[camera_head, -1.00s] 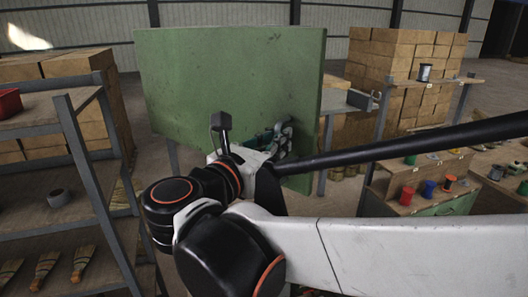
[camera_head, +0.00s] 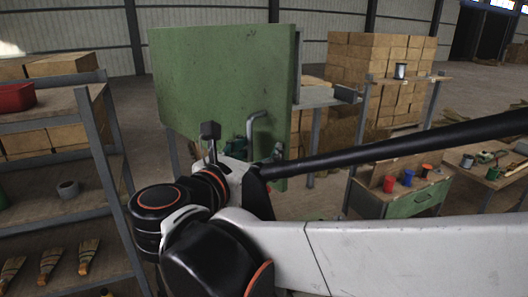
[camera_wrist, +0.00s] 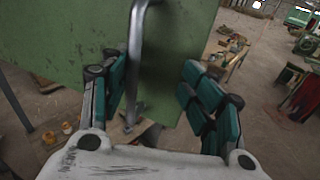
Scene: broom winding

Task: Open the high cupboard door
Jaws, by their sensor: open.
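The green cupboard door (camera_head: 215,80) is a large flat panel in the upper middle of the head view. Its lower part is partly hidden by my arm. A grey bar handle (camera_head: 254,125) is on its face near the right edge. In the wrist view the handle (camera_wrist: 138,50) runs down between the teal finger pads, closer to the left pads, with the green door (camera_wrist: 60,40) behind it. My gripper (camera_wrist: 157,85) is open around the handle. I cannot tell whether a pad touches it. My gripper is mostly hidden behind my wrist in the head view.
A grey shelf rack (camera_head: 105,165) with a red bin (camera_head: 15,97) and brushes stands close on the left. A workbench (camera_head: 405,195) with coloured spools stands at the right. Stacked boxes (camera_head: 370,70) are behind. Open floor shows between them.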

